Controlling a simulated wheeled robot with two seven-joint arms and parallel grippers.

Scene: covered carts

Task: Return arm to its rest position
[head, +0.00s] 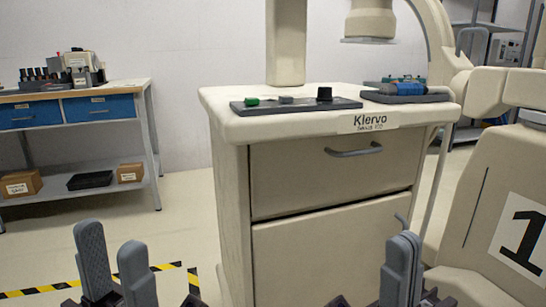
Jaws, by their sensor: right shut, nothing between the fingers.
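My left gripper (113,240) is at the bottom left of the head view. Its two grey fingers stand upright and apart, with nothing between them. My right gripper (403,247) is at the bottom, right of centre. Its fingers are together and hold nothing. It appears in front of the lower part of the beige Klervo cart (330,258). I cannot tell the exact gap between it and the cart. Most of both arms is out of view.
A beige chair-like unit marked 1 (490,190) stands at the right. A workbench (147,92) with blue drawers stands at the left. Floor between bench and cart is clear.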

